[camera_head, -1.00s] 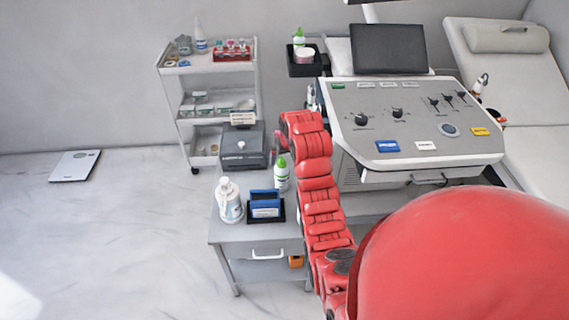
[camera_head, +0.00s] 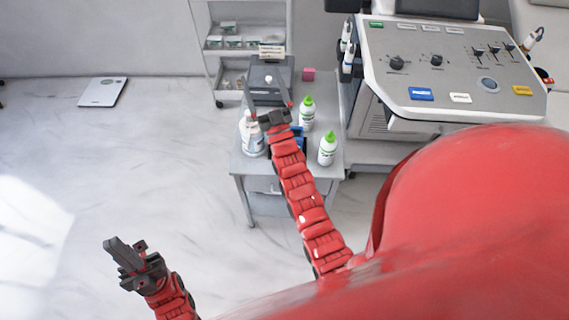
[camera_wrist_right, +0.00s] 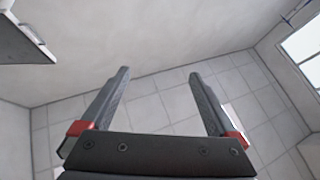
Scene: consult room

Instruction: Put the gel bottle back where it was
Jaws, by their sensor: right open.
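Two white bottles with green caps stand upright on the small grey table (camera_head: 240,165). The farther green-capped bottle (camera_head: 307,115) is just right of my right gripper (camera_head: 268,98). The nearer green-capped bottle (camera_head: 327,150) is at the table's right side. Which one the task means I cannot tell. My right gripper is open and empty in the head view, above the table's contents. Its spread fingers also show in the right wrist view (camera_wrist_right: 160,85), with nothing between them. My left gripper (camera_head: 120,250) is over the floor at lower left; its jaw gap is unclear.
A white pump bottle (camera_head: 253,140) and a partly hidden blue holder (camera_head: 299,142) are by my right arm. A dark grey box (camera_head: 268,78) and a pink block (camera_head: 309,74) are at the back. The console (camera_head: 440,75) is at right.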

